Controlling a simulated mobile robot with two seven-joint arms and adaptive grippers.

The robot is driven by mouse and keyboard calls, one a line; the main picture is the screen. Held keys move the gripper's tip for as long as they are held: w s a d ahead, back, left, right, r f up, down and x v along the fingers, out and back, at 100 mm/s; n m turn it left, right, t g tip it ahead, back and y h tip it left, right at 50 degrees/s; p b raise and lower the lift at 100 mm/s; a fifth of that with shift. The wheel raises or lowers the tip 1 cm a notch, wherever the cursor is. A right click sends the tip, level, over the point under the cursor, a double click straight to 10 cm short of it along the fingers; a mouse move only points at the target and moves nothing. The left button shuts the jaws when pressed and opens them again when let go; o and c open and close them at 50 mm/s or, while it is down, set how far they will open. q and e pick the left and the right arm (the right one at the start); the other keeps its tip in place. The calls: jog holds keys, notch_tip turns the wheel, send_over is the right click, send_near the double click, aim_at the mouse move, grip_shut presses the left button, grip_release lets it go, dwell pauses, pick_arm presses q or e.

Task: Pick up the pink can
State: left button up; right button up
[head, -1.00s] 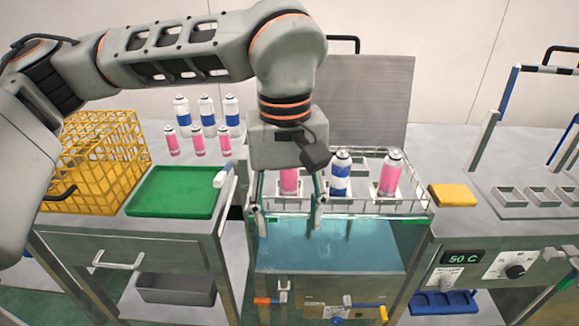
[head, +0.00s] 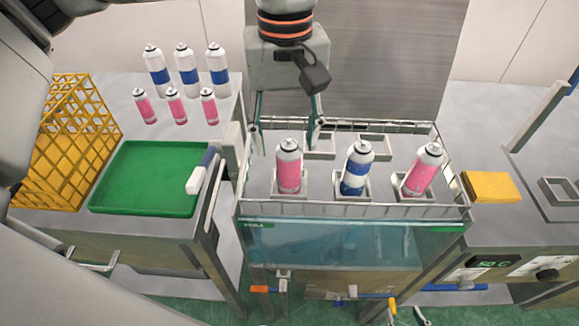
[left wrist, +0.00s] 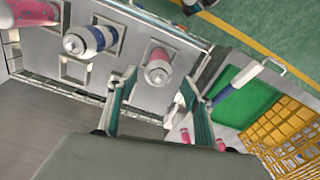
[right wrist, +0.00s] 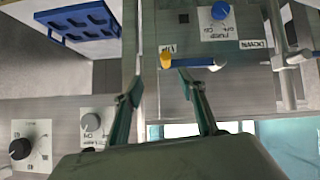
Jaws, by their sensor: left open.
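A pink-and-white can (head: 289,170) stands in a square holder at the left of the wire basket. A second pink can (head: 421,172) leans right in the basket's right holder. A blue-and-white can (head: 356,170) is between them. My left gripper (head: 285,145) is open and empty, behind and above the left pink can. In the left wrist view that can (left wrist: 158,68) shows between and beyond the open fingertips (left wrist: 157,88). My right gripper (right wrist: 158,85) is open and empty, near a yellow-and-blue valve handle (right wrist: 190,63).
Smaller pink cans (head: 176,107) and blue-and-white cans (head: 186,68) stand on the left table behind a green tray (head: 145,185) and yellow crate (head: 75,135). The wire basket (head: 440,211) sits over a clear-fronted bath (head: 340,247). A yellow block (head: 490,187) lies right.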

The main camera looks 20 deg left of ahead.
aim_at(289, 158)
pick_arm(q)
jog(key=f, duration=0.4)
jog(key=shift+s+d+f, duration=0.25)
jog(key=shift+s+d, duration=0.05)
jog(key=shift+w+f, duration=0.1)
jog(key=shift+f, duration=0.55)
jog(key=c, duration=1.3)
